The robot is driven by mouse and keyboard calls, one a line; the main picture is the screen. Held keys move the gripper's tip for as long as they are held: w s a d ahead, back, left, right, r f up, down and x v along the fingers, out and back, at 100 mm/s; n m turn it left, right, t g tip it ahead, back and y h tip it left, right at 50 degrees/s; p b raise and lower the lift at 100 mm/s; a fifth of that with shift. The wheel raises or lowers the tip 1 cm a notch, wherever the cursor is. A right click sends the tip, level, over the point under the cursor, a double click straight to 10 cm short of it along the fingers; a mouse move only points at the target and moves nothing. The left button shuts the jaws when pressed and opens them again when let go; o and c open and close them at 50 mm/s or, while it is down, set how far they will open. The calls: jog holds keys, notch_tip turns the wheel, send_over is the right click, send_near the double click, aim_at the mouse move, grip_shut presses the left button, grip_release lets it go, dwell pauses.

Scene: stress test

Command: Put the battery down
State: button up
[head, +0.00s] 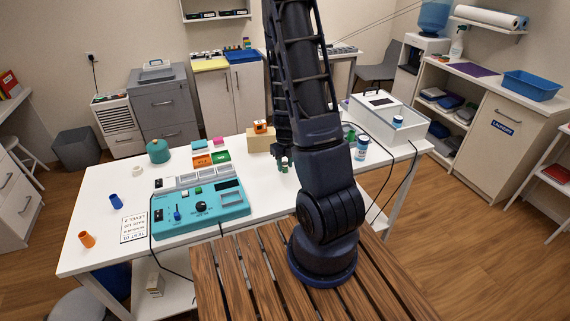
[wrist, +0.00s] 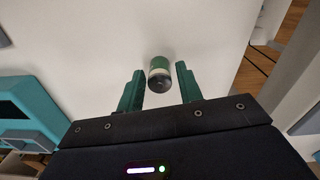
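The battery (wrist: 160,72) appears to be the small cylinder with a green and pale body and a dark end, in the wrist view. It is between the green fingertips of my gripper (wrist: 160,76), with a narrow gap on each side, so the fingers look open around it. White table surface (wrist: 90,40) lies behind it; I cannot tell whether it touches the table. In the head view my gripper (head: 284,164) is low over the white table, right of the teal tester (head: 232,208). The battery is hard to make out there.
A beige block (head: 260,145) bearing an orange device stands behind my gripper. A blue-and-white jar (head: 362,148) and a white box (head: 385,118) are to the right. Orange and green trays (head: 202,160) lie left. The table's front edge is close.

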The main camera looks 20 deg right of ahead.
jog(key=shift+o, duration=0.4)
jog(key=shift+r, duration=0.85)
notch_tip(320, 180, up, 10)
notch_tip(320, 180, up, 10)
jog(key=n+t+y, duration=0.1)
jog(key=n, duration=0.9)
send_over(285, 163)
jog(key=s+a, duration=0.2)
jog(key=s, duration=0.1)
jog(key=s+a+r+n+t+h, duration=0.1)
jog(key=s+a+r+n+t, duration=0.2)
jog(key=s+r+n, duration=1.2)
jog(key=shift+s+a+r+n+t, duration=0.2)
jog(key=shift+s+r+n+t, duration=0.25)
jog(key=shift+n, duration=3.95)
jog(key=shift+r, duration=0.1)
